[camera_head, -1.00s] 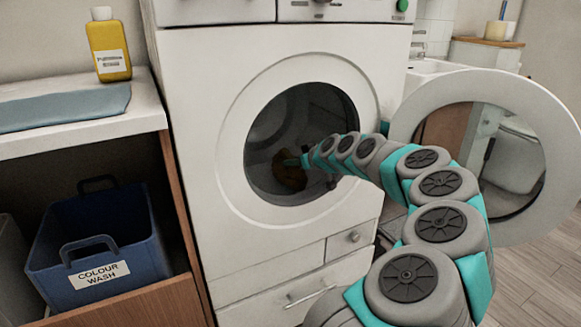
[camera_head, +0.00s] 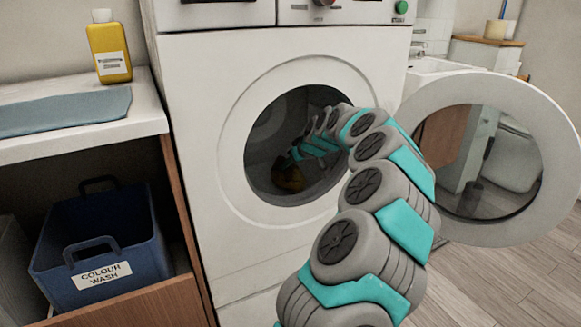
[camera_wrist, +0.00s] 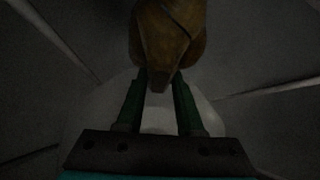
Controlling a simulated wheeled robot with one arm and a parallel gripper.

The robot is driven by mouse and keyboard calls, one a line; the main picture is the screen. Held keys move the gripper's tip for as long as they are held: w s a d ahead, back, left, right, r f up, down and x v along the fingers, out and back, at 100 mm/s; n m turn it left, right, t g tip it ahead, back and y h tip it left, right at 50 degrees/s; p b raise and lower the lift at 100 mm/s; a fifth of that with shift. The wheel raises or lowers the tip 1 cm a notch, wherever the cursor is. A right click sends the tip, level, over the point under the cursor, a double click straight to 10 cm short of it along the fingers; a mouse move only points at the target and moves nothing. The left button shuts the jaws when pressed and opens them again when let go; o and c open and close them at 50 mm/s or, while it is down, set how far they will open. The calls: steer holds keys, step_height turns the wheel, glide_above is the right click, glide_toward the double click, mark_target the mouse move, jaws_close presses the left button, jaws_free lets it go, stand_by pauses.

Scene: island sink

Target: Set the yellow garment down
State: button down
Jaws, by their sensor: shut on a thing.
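The yellow garment (camera_head: 288,178) shows as a dark yellow-brown bundle inside the drum of the white washing machine (camera_head: 190,130). In the wrist view the garment (camera_wrist: 168,38) hangs at the top centre, between and beyond the fingertips. My gripper (camera_wrist: 160,78) is shut on it, with its two dark green fingers reaching up to the cloth. In the head view my arm reaches through the round door opening, and the gripper is dark and hard to make out. I cannot tell whether the garment touches the drum floor.
The machine's round door (camera_head: 555,150) stands open at the right. A blue basket labelled "COLOUR WASH" (camera_head: 140,240) sits in a cubby at the left. A yellow bottle (camera_head: 112,66) and a folded blue-grey cloth (camera_head: 65,110) are on the counter above.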

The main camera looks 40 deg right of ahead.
steer(key=shift+f, duration=0.65)
steer(key=shift+f, duration=0.2)
steer(key=c, duration=0.5)
jaws_free()
steer(key=shift+c, duration=0.2)
steer(key=shift+s+r, duration=0.15)
steer(key=shift+r, duration=0.25)
steer(key=v, duration=1.1)
steer(key=shift+s+r+b, duration=0.2)
steer(key=shift+b, duration=0.2)
steer(key=shift+a, duration=0.1)
